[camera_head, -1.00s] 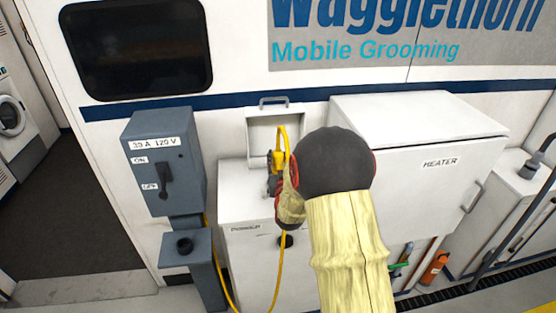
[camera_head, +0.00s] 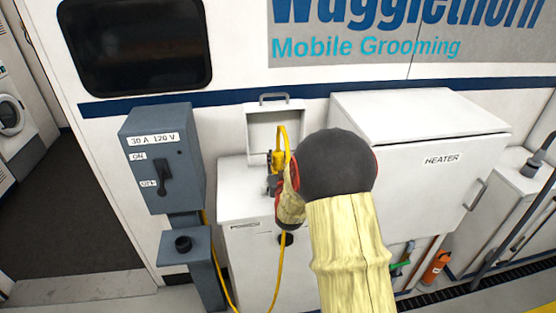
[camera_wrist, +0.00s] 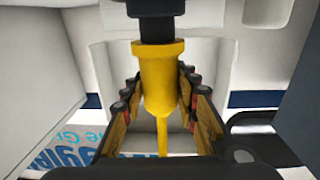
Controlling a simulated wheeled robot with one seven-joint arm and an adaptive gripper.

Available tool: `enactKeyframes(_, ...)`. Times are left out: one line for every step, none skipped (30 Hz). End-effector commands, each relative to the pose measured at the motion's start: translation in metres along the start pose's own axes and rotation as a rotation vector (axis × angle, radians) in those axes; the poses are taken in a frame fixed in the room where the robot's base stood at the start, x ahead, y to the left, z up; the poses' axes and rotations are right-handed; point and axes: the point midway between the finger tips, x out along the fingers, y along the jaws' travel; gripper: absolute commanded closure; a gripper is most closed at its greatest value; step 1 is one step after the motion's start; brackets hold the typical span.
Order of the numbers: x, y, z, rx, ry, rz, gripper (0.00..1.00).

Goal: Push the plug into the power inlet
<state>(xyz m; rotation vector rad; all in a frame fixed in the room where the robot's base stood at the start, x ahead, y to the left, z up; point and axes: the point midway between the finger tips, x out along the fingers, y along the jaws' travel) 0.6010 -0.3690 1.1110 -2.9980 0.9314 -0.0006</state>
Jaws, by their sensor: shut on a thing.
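The yellow plug (camera_head: 277,160) shows at the open flap of the white cabinet labelled POWER. In the wrist view the plug (camera_wrist: 160,80) is between the two fingers of my gripper (camera_wrist: 160,98), which is shut on it. A black cylindrical part is at the plug's far end, at the top of that view. I cannot tell whether it is the plug's nose or the inlet, nor how deep the plug sits. The inlet itself is hidden by my gripper (camera_head: 271,184) and arm. The yellow cable (camera_head: 279,275) hangs from the plug in a loop.
The raised flap (camera_head: 268,128) stands behind the plug. A grey switch box (camera_head: 160,165) marked 30 A 120 V and a post with a black socket (camera_head: 183,244) are to the left. The white HEATER box (camera_head: 430,185) is close on the right, behind my arm.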

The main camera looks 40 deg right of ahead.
Motion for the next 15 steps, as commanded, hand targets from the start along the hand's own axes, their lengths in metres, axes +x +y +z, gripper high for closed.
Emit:
enactKeyframes(0.0003, 0.0000, -0.0011, 0.000, 0.002, 0.000, 1.00)
enactKeyframes(0.0003, 0.0000, -0.0011, 0.000, 0.002, 0.000, 1.00)
enactKeyframes(0.0003, 0.0000, -0.0009, 0.000, 0.002, 0.000, 1.00)
enactKeyframes(0.0003, 0.0000, -0.0007, 0.000, 0.002, 0.000, 1.00)
enactKeyframes(0.0003, 0.0000, -0.0004, 0.000, 0.002, 0.000, 1.00)
enactKeyframes(0.0003, 0.0000, 0.0002, 0.000, 0.002, 0.000, 1.00)
enactKeyframes(0.0003, 0.0000, 0.0007, 0.000, 0.002, 0.000, 1.00)
enactKeyframes(0.0003, 0.0000, 0.0014, 0.000, 0.002, 0.000, 1.00)
enactKeyframes(0.0003, 0.0000, 0.0023, 0.000, 0.002, 0.000, 1.00)
enactKeyframes(0.0003, 0.0000, 0.0031, 0.000, 0.002, 0.000, 1.00)
enactKeyframes(0.0003, 0.0000, 0.0039, 0.000, 0.002, 0.000, 1.00)
enactKeyframes(0.0003, 0.0000, 0.0048, 0.000, 0.002, 0.000, 1.00)
enactKeyframes(0.0003, 0.0000, 0.0056, 0.000, 0.002, 0.000, 1.00)
enactKeyframes(0.0003, 0.0000, 0.0062, 0.000, 0.002, 0.000, 1.00)
enactKeyframes(0.0003, 0.0001, 0.0071, 0.000, 0.002, 0.000, 1.00)
